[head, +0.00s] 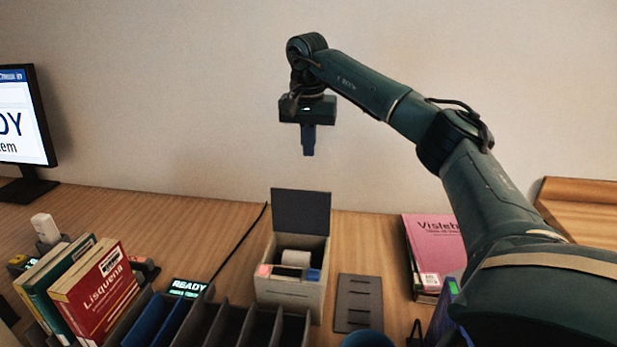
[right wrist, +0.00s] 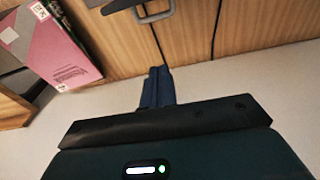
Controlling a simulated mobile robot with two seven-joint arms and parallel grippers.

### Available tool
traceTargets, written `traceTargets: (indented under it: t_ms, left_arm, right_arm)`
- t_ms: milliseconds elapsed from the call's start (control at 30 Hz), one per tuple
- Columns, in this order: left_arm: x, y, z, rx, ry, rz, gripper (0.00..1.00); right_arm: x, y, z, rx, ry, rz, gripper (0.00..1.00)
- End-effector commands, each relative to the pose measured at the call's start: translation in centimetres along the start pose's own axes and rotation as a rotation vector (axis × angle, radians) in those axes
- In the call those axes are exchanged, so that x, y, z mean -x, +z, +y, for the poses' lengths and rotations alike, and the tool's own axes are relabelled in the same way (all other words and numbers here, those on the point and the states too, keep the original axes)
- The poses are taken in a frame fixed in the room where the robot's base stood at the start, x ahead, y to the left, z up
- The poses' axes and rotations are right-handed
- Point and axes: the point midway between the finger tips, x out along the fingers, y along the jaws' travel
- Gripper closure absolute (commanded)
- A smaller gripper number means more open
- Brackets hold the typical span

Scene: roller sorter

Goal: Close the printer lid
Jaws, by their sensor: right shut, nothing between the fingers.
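The printer (head: 290,285) is a small light-grey box on the desk, in the middle of the head view. Its dark grey lid (head: 301,211) stands upright at the back, open, and a white paper roll (head: 296,258) shows inside. My right gripper (head: 308,152) hangs pointing down, well above and behind the lid, apart from it. Its fingers are shut and empty. In the right wrist view the shut fingers (right wrist: 157,85) point toward the desk, and a dark grey part that may be the lid shows at the top edge. My left gripper is out of view.
Books (head: 96,290) and dark slots (head: 225,325) stand left of the printer, with a small READY display (head: 188,287). A dark grey slotted plate (head: 359,302) and pink-covered books (head: 434,248) lie to its right. A monitor (head: 25,120) is at far left. The wall is behind.

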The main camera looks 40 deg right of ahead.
Motion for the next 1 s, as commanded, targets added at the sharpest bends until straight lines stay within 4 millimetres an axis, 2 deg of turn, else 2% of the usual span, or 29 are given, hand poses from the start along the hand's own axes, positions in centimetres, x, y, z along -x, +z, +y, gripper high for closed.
traceTargets:
  t_ms: [133,267,633,1000]
  left_arm:
    - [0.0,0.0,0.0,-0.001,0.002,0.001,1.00]
    - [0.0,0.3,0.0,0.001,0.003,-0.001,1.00]
    - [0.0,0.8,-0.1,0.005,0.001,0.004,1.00]
    - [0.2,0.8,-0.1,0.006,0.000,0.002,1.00]
  right_arm:
    - [-0.4,-0.2,0.6,-0.002,0.015,0.004,1.00]
    - [-2.1,-0.2,0.6,-0.002,0.016,0.003,1.00]
    - [-10.0,-0.2,0.7,-0.002,0.015,0.003,1.00]
    - [-8.6,3.1,0.6,-0.001,0.011,0.006,1.00]
